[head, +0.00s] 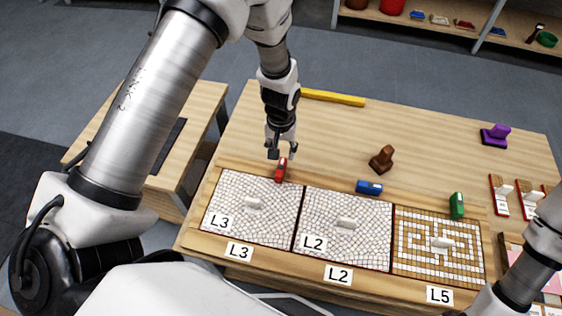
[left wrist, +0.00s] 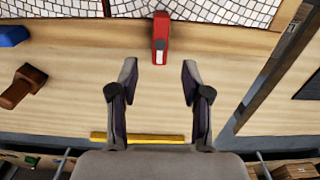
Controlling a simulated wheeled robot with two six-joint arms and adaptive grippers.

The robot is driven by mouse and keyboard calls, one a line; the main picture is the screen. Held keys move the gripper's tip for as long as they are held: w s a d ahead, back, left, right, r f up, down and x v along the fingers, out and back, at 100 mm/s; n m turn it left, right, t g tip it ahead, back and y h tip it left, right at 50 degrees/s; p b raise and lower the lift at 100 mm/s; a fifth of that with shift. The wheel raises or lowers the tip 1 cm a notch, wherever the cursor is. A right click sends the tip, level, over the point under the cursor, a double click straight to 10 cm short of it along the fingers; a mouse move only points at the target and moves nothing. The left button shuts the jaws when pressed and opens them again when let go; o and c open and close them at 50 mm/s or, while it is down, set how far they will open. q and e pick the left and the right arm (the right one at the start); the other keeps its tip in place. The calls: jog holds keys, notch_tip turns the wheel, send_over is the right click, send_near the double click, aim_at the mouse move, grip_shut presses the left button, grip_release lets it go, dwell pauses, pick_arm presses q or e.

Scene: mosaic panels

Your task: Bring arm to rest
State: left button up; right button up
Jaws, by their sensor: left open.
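My left gripper (head: 280,150) is above the wooden table, just behind the upper edge of the left mosaic panel. In the left wrist view my left gripper (left wrist: 158,75) is open, with nothing between its fingers. A red block (head: 281,170) lies at the top edge of the L3 panel (head: 225,215), close below the fingertips. The red block also shows in the left wrist view (left wrist: 161,38), just beyond the fingertips and apart from them. Part of my right arm shows at the lower right, but its gripper is out of view.
The L2 panel (head: 320,250) and L5 panel (head: 410,265) lie beside L3. A blue block (head: 369,187), a green block (head: 457,205), a brown piece (head: 382,158) and a purple piece (head: 495,136) stand around. A yellow bar (head: 333,97) lies at the back edge. The table's back middle is clear.

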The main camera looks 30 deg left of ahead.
pick_arm(q)
notch_tip(320, 180, up, 3)
jog(key=shift+f, duration=0.1)
dwell(0.4)
jog(key=s+f+g+p, duration=0.1)
jog(key=s+p, duration=0.1)
jog(key=s, duration=0.7)
jog(key=s+f+g+p, duration=0.1)
jog(key=s+f+p, duration=0.1)
jog(key=s, duration=0.7)
jog(key=s+f+g+p, duration=0.1)
jog(key=s+p, duration=0.3)
jog(key=s, duration=0.4)
jog(key=shift+s+a+f+m+g, duration=0.2)
jog(key=shift+s+f+m+g, duration=0.15)
jog(key=shift+f, duration=0.2)
jog(key=w+m+t, duration=0.1)
jog(key=w+t, duration=0.1)
jog(key=t, duration=0.1)
jog(key=shift+r+m+t, duration=0.15)
jog(key=shift+m+t, duration=0.1)
jog(key=shift+m, duration=0.1)
